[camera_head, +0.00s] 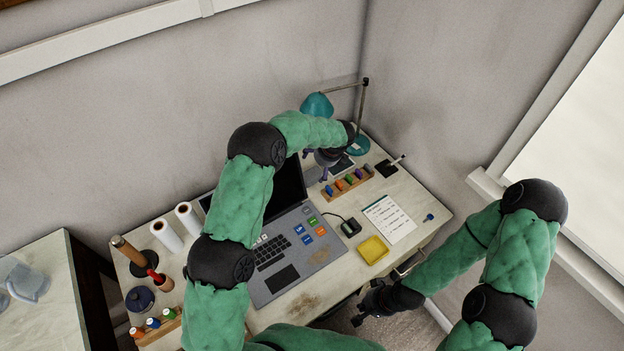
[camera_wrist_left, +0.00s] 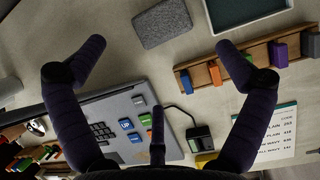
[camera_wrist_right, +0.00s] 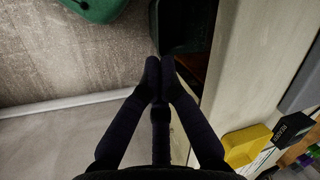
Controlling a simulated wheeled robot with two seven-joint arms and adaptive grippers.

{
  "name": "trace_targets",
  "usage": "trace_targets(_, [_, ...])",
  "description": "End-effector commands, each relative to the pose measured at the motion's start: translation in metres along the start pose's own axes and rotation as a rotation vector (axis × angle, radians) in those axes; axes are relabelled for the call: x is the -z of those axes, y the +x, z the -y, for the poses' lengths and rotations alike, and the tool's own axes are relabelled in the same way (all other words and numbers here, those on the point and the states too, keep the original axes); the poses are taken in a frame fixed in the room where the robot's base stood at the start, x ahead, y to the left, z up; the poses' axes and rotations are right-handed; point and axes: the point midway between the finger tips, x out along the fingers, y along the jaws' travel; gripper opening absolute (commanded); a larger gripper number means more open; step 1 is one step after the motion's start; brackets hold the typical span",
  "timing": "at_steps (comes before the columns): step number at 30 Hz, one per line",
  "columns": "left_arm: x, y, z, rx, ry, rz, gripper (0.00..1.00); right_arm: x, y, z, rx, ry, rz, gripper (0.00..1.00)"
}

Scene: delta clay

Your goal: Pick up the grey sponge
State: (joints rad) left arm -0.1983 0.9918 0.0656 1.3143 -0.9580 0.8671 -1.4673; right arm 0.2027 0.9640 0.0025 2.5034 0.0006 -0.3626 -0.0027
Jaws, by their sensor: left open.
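The grey sponge (camera_wrist_left: 162,22) is a rough, dark grey block lying flat on the pale desk, at the top middle of the left wrist view. My left gripper (camera_wrist_left: 160,48) is open above the desk, its two dark fingers spread wide. The sponge lies beyond the gap between the fingertips, and nothing is held. In the head view my left gripper (camera_head: 316,164) is over the back of the desk and largely covers the sponge's area. My right gripper (camera_wrist_right: 160,66) has its fingertips together with nothing between them, off the desk's front right edge.
A dark tray (camera_wrist_left: 250,24) and a wooden rack (camera_wrist_left: 205,76) with coloured blocks are right of the sponge. A laptop (camera_head: 306,240) stands left of it. A teal lamp (camera_head: 317,106) rises behind. A yellow dish (camera_head: 373,249) and a paper list (camera_head: 389,218) lie near the front right.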

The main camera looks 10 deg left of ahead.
Motion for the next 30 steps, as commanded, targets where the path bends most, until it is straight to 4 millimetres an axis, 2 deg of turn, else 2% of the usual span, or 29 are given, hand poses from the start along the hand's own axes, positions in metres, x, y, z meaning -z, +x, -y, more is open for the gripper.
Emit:
trace_targets(3, [0.001, 0.022, -0.001, -0.003, 0.0, -0.001, 1.0, 0.0, 0.005, -0.002, 0.0, 0.0, 0.0, 0.0])
trace_targets(9, [0.001, 0.052, -0.001, -0.002, 0.0, -0.002, 1.0, 0.001, 0.011, -0.004, 0.0, 0.0, 0.0, 0.0])
trace_targets(17, [-0.001, 0.067, 0.001, -0.001, 0.0, 0.0, 1.0, 0.001, 0.014, -0.005, 0.0, 0.0, 0.0, 0.0])
trace_targets(24, [-0.002, 0.101, 0.003, -0.002, 0.0, -0.002, 1.0, 0.001, 0.023, -0.008, 0.0, 0.0, 0.0, 0.0])
trace_targets(30, [-0.004, 0.112, 0.004, 0.0, 0.0, 0.0, 1.0, 0.001, 0.025, -0.009, 0.0, 0.0, 0.0, 0.0])
